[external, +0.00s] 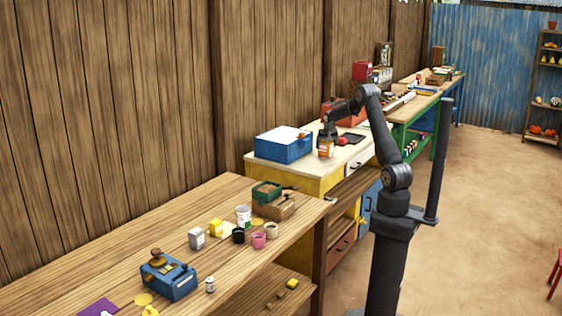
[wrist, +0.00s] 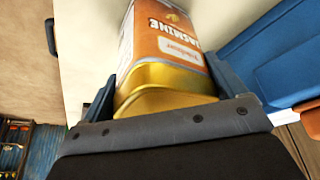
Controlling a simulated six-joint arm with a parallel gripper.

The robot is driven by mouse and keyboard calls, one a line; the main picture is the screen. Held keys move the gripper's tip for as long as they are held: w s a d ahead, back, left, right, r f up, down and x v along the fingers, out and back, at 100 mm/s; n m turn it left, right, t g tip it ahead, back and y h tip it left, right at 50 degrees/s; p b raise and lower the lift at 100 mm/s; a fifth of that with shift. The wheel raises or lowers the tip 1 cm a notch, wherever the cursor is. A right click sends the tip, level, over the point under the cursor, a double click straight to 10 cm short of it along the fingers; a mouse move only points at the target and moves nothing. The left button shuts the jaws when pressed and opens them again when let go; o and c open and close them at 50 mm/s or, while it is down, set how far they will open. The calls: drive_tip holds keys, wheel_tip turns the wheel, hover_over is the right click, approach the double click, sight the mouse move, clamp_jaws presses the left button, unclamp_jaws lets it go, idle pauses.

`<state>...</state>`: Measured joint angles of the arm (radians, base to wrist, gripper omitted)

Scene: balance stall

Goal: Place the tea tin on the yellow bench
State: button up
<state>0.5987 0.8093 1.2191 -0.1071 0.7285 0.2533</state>
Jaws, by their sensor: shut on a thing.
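The tea tin (external: 326,148) is orange and white with a gold end. In the wrist view the tin (wrist: 168,45) shows the word "JASMINE". My gripper (external: 327,138) is shut on the tin, with one finger at each side of it in the wrist view (wrist: 165,88). The yellow bench (external: 290,179) has a pale top and yellow sides. The tin is over the bench top, near its front edge. I cannot tell whether its bottom touches the top.
A blue box (external: 283,146) with a white top stands on the bench, left of the tin. A dark flat item (external: 351,138) lies to its right. A wooden bench (external: 130,245) with jars and a blue device (external: 168,276) is nearer the camera. Green and blue benches stand farther back.

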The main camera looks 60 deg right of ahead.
drive_tip(key=shift+f, duration=0.15)
drive_tip(key=o, duration=0.9)
drive_tip(key=v, duration=1.2)
